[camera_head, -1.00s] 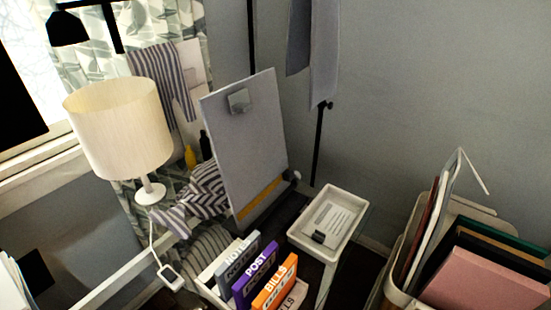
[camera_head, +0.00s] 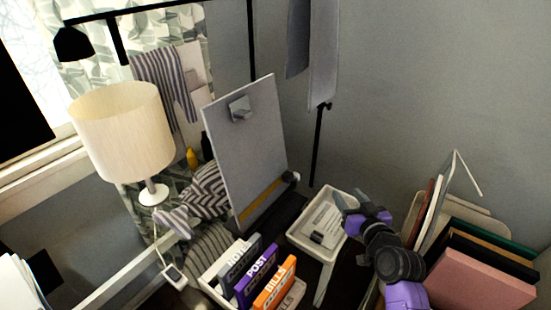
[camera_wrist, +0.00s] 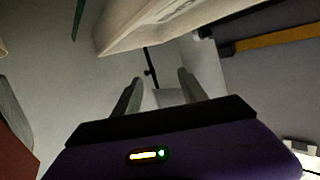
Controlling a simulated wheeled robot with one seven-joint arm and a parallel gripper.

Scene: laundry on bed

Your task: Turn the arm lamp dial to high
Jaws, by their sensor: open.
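A black lamp (camera_head: 74,43) hangs at the upper left in the head view, by a long black arm (camera_head: 165,10) that runs along the top. I cannot make out a dial on it. My gripper (camera_head: 352,196) is at the lower right, beside and over the right edge of the white tray. It is far from the black lamp head. In the wrist view my gripper (camera_wrist: 160,82) has its two fingers apart with nothing between them. A table lamp with a cream shade (camera_head: 122,132) stands at the left; its cord leads to a small white switch (camera_head: 173,276).
A grey board (camera_head: 245,150) stands upright mid-view, left of the white tray (camera_head: 300,243). A file holder labelled NOTES, POST (camera_head: 257,275) and BILLS is in front. A bin of books (camera_head: 480,270) is at the right. Grey cloths (camera_head: 324,55) hang behind.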

